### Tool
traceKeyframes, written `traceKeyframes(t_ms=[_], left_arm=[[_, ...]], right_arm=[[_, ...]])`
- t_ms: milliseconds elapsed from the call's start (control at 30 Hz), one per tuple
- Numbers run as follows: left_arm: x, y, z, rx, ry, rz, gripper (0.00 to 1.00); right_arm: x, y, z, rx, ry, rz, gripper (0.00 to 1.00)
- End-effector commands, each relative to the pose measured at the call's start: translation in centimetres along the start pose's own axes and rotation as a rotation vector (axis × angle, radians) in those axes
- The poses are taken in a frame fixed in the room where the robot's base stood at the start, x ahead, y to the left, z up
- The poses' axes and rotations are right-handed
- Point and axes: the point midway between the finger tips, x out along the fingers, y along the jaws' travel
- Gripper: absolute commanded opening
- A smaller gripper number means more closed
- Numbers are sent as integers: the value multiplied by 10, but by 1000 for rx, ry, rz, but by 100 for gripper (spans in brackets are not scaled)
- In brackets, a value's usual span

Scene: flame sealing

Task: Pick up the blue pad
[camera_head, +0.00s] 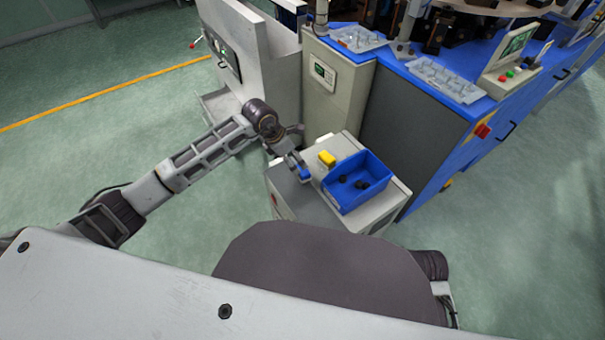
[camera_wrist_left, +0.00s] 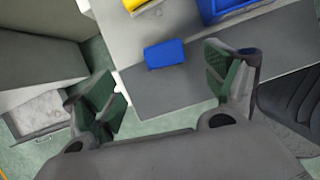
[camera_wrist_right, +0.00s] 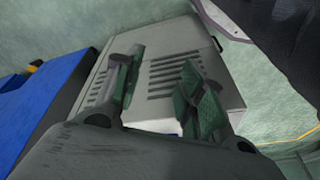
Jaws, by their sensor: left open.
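The blue pad (camera_head: 304,174) lies on the left side of the small cabinet's top, beside a yellow block (camera_head: 327,158). In the left wrist view the pad (camera_wrist_left: 165,54) lies flat near the edge of the grey top, just beyond the fingertips. My left gripper (camera_head: 296,160) is open and empty, its fingers apart (camera_wrist_left: 167,88) on either side of the line to the pad. I see no contact with it. My right gripper (camera_wrist_right: 163,85) is open and empty, near a vented grey cabinet; its fingers are not clear in the head view.
A blue bin (camera_head: 343,195) with several dark parts stands right of the pad. The small cabinet's top (camera_head: 345,143) is otherwise bare in places. A large blue-topped machine (camera_head: 415,130) stands behind, with clear trays (camera_head: 445,82) on it. Green floor is free at the right.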

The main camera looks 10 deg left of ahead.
Motion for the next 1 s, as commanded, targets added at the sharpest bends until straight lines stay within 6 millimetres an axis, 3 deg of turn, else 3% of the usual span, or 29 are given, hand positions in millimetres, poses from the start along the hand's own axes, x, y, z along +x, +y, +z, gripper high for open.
traceKeyframes(t_ms=[100, 333, 833, 1000], left_arm=[[18, -1, -1, -2, 1, -3, 86], [41, -1, 0, 0, -1, -2, 86], [46, -1, 0, 0, 0, -1, 86], [57, -3, -1, 0, 0, -1, 86]], right_arm=[[-3, -1, -2, 0, 11, -3, 40], [-14, -4, -3, -2, 25, -9, 40], [-16, -4, -4, -7, 29, -8, 40], [-15, -4, -4, -7, 33, -10, 40]])
